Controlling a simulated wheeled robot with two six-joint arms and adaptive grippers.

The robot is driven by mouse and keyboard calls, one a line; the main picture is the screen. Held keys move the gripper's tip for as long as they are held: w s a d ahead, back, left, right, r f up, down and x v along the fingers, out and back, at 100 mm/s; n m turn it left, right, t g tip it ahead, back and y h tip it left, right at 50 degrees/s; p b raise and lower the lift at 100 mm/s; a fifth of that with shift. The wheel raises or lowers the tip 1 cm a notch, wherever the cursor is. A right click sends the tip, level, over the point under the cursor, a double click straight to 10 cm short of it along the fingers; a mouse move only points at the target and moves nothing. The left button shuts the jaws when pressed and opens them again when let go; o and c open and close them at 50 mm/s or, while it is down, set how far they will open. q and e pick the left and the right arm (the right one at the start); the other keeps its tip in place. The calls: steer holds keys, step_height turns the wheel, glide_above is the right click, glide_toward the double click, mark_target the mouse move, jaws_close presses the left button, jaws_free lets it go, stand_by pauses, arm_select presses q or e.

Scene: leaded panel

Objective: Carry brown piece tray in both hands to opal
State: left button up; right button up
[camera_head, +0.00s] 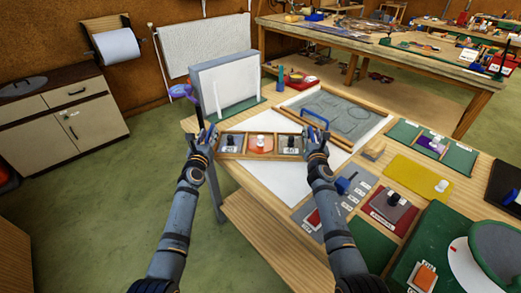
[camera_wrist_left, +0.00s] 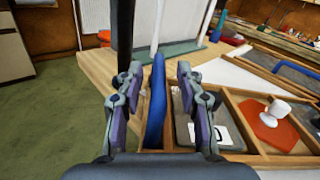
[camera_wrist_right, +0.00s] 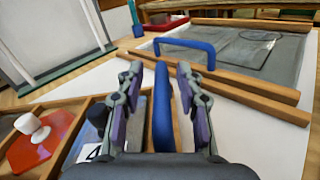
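The brown piece tray (camera_head: 247,155) is a wooden tray with three compartments at the near left of the worktable. Its middle compartment holds an orange piece (camera_head: 261,144) with a white knob; the outer two hold grey pieces with dark knobs and labels. My left gripper (camera_head: 204,134) is at the tray's left end, its open fingers on either side of a blue upright handle (camera_wrist_left: 156,105). My right gripper (camera_head: 314,137) is at the right end, open around another blue handle (camera_wrist_right: 162,110). Gaps show beside both handles. I cannot tell which surface is the opal.
A white sheet (camera_head: 262,182) lies beneath and beside the tray. Behind it are wooden strips (camera_head: 318,128), a grey drawing board (camera_head: 335,110) with a blue handle, and a white upright panel (camera_head: 228,82). Labelled pieces and a yellow mat (camera_head: 416,180) occupy the right.

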arm_select(q)
steer(key=shift+f, duration=0.1)
arm_select(e)
steer(key=shift+w, duration=0.1)
arm_select(q)
steer(key=shift+s, duration=0.15)
arm_select(e)
steer(key=shift+s+f, duration=0.1)
steer(key=shift+s, duration=0.5)
steer(key=s, duration=0.7)
steer(key=s+a, duration=0.1)
steer(key=s, duration=0.3)
arm_select(q)
steer(key=s, duration=1.1)
steer(key=shift+s+a, duration=0.25)
steer(key=shift+a, duration=0.2)
